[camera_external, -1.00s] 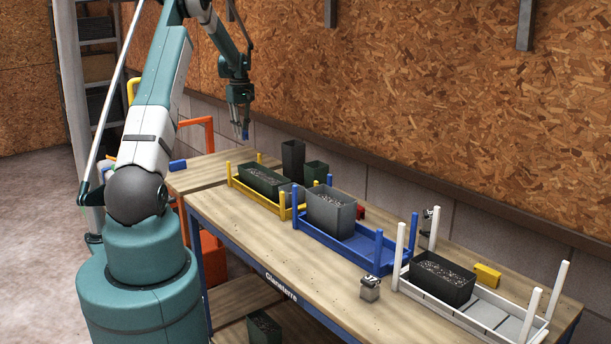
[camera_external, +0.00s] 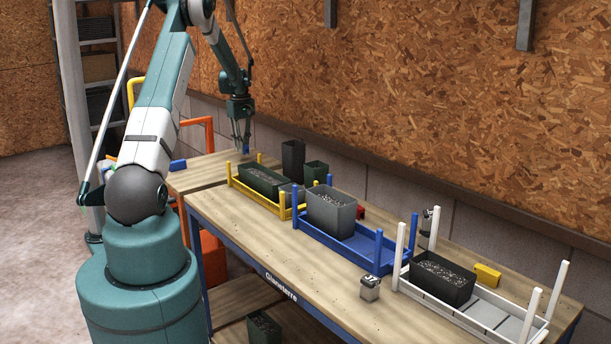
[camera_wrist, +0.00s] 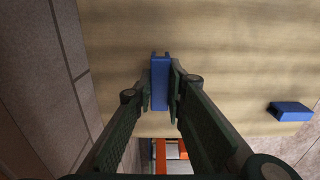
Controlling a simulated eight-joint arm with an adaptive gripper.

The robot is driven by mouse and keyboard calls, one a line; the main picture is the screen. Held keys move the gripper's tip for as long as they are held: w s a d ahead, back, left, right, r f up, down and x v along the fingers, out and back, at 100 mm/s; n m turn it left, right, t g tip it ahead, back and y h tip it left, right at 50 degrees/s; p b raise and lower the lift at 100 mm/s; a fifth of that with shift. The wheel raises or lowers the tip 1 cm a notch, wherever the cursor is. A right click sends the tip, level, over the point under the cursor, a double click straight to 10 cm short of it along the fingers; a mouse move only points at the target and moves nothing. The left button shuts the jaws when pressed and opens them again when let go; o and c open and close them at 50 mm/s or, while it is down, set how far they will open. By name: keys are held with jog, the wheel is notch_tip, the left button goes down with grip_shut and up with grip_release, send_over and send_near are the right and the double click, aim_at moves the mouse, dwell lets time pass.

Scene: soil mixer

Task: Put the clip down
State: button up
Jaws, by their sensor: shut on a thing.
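My gripper (camera_external: 242,138) is over the far left part of the bench (camera_external: 205,176). It is shut on a blue clip (camera_wrist: 160,82), which sits upright in the middle of the wrist view between the two fingers (camera_wrist: 161,84). The clip's lower end shows small in the external view (camera_external: 246,149). I cannot tell whether the clip touches the wood. A second blue clip (camera_external: 178,165) lies at the left edge of the bench, and shows at the right in the wrist view (camera_wrist: 290,111).
The yellow rack (camera_external: 243,190) with a planter stands right of my gripper. Dark pots (camera_external: 293,158) stand behind it. Blue (camera_external: 350,250) and white (camera_external: 500,322) racks are further right. The wood around the held clip is bare. The block wall is close behind.

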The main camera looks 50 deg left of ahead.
aim_at(243, 160)
jog(key=shift+f, duration=1.75)
jog(key=shift+f, duration=0.2)
jog(key=o, duration=0.7)
jog(key=shift+r, duration=0.15)
notch_tip(243, 160, up, 12)
jog(key=shift+r, duration=0.1)
